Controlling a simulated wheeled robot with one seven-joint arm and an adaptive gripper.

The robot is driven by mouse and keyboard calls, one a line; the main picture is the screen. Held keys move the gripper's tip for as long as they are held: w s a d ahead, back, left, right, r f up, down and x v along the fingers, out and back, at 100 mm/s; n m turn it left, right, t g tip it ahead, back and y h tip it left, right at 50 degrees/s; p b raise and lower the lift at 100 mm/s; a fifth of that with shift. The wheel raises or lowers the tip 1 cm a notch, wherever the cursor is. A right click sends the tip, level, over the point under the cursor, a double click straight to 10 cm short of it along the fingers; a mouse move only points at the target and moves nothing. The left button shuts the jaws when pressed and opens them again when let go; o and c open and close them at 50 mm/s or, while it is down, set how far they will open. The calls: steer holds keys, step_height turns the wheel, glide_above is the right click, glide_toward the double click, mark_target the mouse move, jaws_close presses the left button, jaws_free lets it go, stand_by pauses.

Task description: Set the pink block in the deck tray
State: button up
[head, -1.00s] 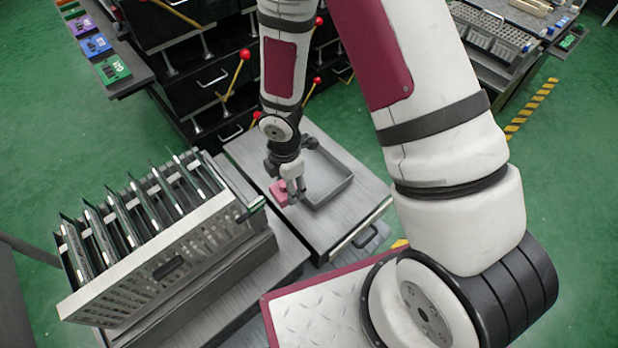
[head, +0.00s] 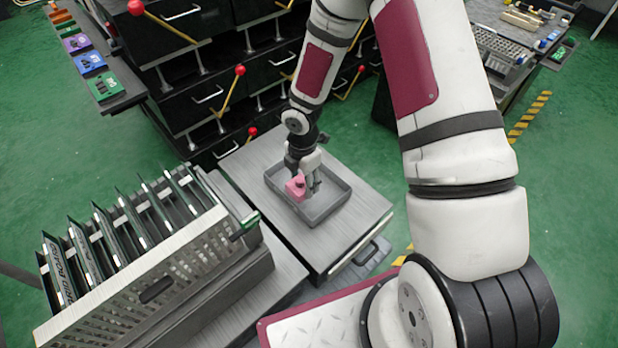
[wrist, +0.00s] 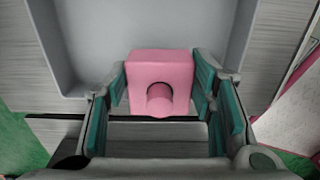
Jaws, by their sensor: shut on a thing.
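The pink block (head: 296,187) has a round knob on one face and is held between the teal-padded fingers of my gripper (head: 307,185). In the wrist view the block (wrist: 161,80) sits between the two fingers (wrist: 162,100). The grey deck tray (head: 326,212) is a shallow open box on a metal-topped deck. In the head view my gripper and the block are over the left part of the tray. The wrist view shows the tray floor (wrist: 150,22) beyond the block. I cannot tell whether the block touches the tray.
A slotted metal rack (head: 190,262) with several upright boards stands left of the deck (head: 350,235). Black drawers with red-knobbed levers (head: 240,70) are behind. A shelf with coloured parts (head: 90,62) is at the far left. The tray's right part is clear.

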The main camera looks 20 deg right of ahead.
steer(key=w+d, duration=0.3)
steer(key=shift+w+f, duration=0.15)
steer(key=shift+f, duration=0.05)
steer(key=shift+a+f+b, duration=0.1)
steer(key=shift+f+b, duration=1.15)
steer(key=shift+f, duration=0.5)
steer(key=shift+f, duration=0.1)
steer(key=o, duration=1.5)
